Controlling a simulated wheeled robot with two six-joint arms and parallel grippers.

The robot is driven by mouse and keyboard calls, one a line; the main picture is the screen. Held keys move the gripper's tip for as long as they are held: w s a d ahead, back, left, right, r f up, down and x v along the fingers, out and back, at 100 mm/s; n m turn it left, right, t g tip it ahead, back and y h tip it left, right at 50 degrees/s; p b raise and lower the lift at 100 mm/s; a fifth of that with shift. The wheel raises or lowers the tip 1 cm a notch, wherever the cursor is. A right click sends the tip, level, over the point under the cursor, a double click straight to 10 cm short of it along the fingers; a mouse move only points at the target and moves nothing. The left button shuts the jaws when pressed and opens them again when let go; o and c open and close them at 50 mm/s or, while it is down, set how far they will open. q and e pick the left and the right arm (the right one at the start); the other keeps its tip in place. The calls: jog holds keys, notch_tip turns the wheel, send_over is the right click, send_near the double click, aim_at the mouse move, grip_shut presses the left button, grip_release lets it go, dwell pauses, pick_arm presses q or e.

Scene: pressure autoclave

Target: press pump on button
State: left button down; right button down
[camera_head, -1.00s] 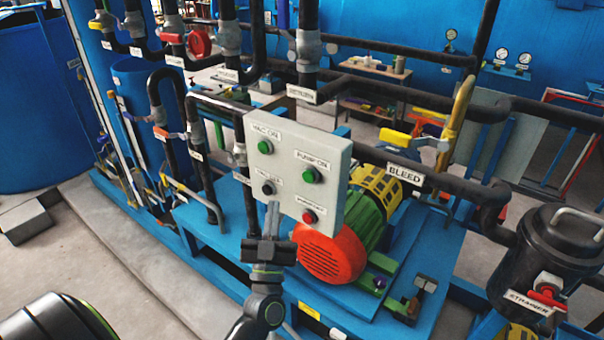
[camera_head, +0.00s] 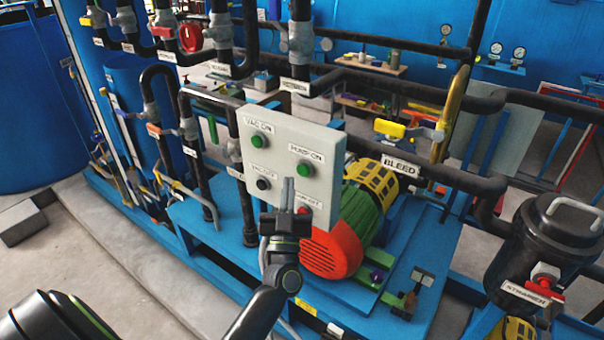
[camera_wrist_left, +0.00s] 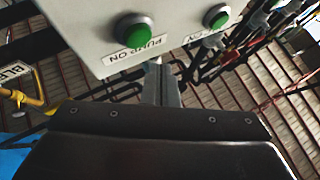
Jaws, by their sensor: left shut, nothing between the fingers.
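The pump on button (camera_head: 305,168) is a green button at the upper right of a light grey control panel (camera_head: 283,152). Its label reads PUMP ON. It also shows in the left wrist view (camera_wrist_left: 134,30), with its label upside down. My left gripper (camera_head: 288,182) is shut and empty, its fingers pointing up in front of the panel. In the head view its tips lie just left of and below the pump on button. In the left wrist view the fingers (camera_wrist_left: 162,85) end below the label, apart from the button. My right gripper is not in view.
The panel also bears a green vac on button (camera_head: 258,141), a black button (camera_head: 263,184) and a red button (camera_head: 305,211), partly hidden by my gripper. A red, green and yellow pump motor (camera_head: 333,250) stands behind the panel. A black bleed pipe (camera_head: 440,180) runs right.

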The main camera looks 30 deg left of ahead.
aim_at(303, 170)
pick_arm(q)
jog(key=shift+w, duration=0.95)
dwell(1.3)
jog(key=shift+w, duration=0.15)
jog(key=shift+w+d, duration=0.1)
jog(key=shift+w, duration=0.15)
